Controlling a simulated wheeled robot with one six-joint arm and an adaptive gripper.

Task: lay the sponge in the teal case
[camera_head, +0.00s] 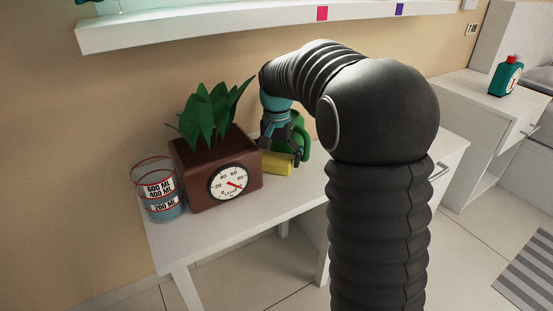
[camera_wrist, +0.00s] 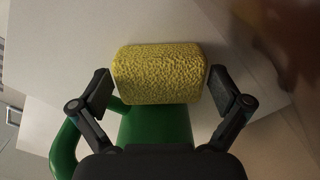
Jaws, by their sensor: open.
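The yellow sponge (camera_head: 278,163) lies on the white table, in front of a green object with a loop handle (camera_head: 303,139). In the wrist view the sponge (camera_wrist: 158,74) lies crosswise between the two fingers of my gripper (camera_wrist: 165,92), with very narrow gaps at its ends. My gripper is open around it. In the head view my gripper (camera_head: 282,140) points down over the sponge, and my arm hides part of the table. I cannot make out a teal case in either view.
A brown planter with a dial (camera_head: 214,168) stands just left of the sponge, and a measuring beaker (camera_head: 160,190) stands farther left. The green object (camera_wrist: 155,128) is close below the sponge in the wrist view. A teal bottle (camera_head: 506,77) stands on the right-hand cabinet. A wall shelf (camera_head: 250,22) is above.

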